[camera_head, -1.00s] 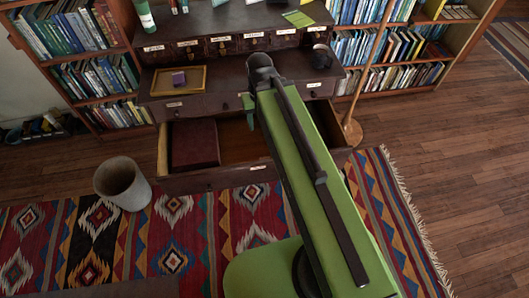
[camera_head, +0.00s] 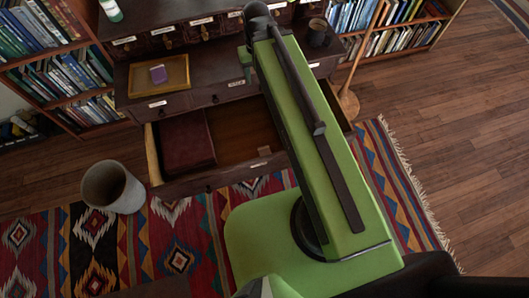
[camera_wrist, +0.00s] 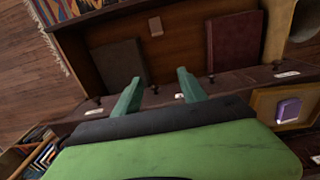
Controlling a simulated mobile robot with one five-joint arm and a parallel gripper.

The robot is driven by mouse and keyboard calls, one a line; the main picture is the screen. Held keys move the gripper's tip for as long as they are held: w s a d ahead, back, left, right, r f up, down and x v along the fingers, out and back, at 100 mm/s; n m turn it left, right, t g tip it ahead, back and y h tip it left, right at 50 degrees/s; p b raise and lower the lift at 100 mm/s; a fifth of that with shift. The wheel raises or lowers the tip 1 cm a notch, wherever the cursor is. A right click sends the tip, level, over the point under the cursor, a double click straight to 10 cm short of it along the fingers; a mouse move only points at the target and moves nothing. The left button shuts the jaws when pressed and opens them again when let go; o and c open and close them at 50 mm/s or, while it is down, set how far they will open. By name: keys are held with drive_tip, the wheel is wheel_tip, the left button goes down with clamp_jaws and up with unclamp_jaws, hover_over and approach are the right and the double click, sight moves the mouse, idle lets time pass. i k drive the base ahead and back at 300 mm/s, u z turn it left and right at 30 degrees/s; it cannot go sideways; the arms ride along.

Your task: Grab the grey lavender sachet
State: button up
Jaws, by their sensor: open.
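A small greyish flat packet (camera_head: 264,151) lies in the open drawer (camera_head: 152,155), near its front wall; it looks most like the sachet. In the wrist view the packet (camera_wrist: 155,26) is at the top, between two books. A purple item (camera_head: 158,74) with a pale patch sits in a tray on the desk; in the wrist view this purple item (camera_wrist: 288,110) is at the right. My gripper (camera_wrist: 160,78) is open and empty, its green fingers apart over the desk edge and the drawer's inner side, away from the packet. In the head view my arm mostly hides it.
A dark red book (camera_head: 188,142) lies in the drawer's left part; a dark book (camera_wrist: 118,62) also lies in it. A wooden tray (camera_head: 183,82) and a mug (camera_head: 318,33) stand on the desk. A bin (camera_head: 112,187) stands at left on the patterned rug.

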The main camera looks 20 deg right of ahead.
sight(263, 150)
drive_tip(key=u, duration=0.35)
drive_tip(key=k, duration=1.3)
drive_tip(key=u, duration=1.15)
drive_tip(key=i, duration=1.2)
drive_tip(key=z, duration=0.15)
drive_tip(key=k, duration=0.75)
drive_tip(key=z, duration=0.2)
drive_tip(key=i, duration=0.9)
drive_tip(key=u, duration=0.05)
